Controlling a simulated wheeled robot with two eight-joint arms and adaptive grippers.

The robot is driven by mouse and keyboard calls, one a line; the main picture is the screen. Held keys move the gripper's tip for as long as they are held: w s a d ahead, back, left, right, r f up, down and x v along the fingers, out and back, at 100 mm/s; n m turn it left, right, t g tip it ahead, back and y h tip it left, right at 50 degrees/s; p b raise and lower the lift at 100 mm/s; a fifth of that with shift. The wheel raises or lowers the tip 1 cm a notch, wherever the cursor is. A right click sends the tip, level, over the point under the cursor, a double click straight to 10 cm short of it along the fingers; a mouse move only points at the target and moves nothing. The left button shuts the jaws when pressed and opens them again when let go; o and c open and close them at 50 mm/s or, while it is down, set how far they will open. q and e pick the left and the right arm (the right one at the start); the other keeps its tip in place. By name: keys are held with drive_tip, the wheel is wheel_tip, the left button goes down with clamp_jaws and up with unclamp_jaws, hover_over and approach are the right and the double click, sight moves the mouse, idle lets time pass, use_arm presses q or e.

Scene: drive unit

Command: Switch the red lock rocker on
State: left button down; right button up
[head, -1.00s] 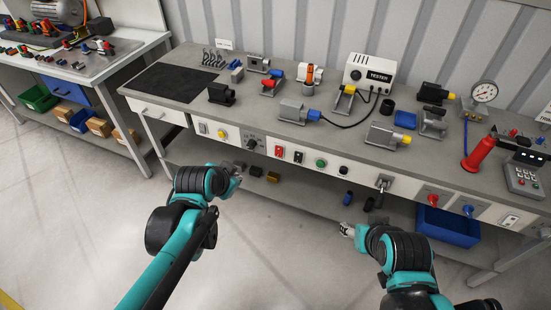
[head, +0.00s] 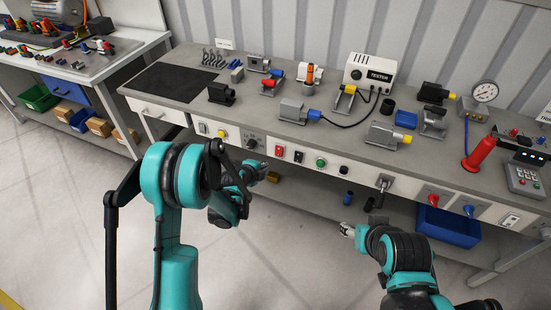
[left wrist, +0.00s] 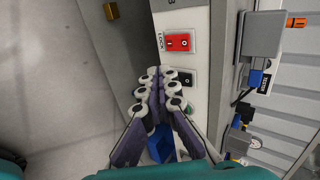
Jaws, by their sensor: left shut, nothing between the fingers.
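The red lock rocker (head: 279,150) sits on the light front panel of the bench. In the left wrist view the rocker (left wrist: 180,42) has a LOCK label beside it and two marks on its face; which side is pressed I cannot tell. My left gripper (head: 260,171) is shut and empty, just in front of and below the panel. In the left wrist view my left fingertips (left wrist: 164,78) are near the rocker, with a gap visible in the picture. My right gripper (head: 346,230) is low in front of the bench; its fingers are too small to read.
A black rocker (head: 298,156), a green button (head: 321,162) and a dark rotary knob (head: 252,143) are close by on the panel. A lever switch (head: 384,183) is further right. A blue bin (head: 448,227) stands below the bench. The floor in front is clear.

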sight(279, 151)
use_arm(q)
drive_tip(key=shift+w+d+f+m, duration=0.15)
drive_tip(key=shift+f+m, duration=0.15)
drive_tip(key=shift+f, duration=0.35)
drive_tip(key=w+r+b+x, duration=0.1)
drive_tip(key=b+x, duration=0.4)
drive_tip(key=x, duration=0.8)
drive_tip(key=shift+w+d+r, duration=0.2)
drive_tip(key=shift+w+d, duration=0.05)
drive_tip(key=shift+w, duration=0.05)
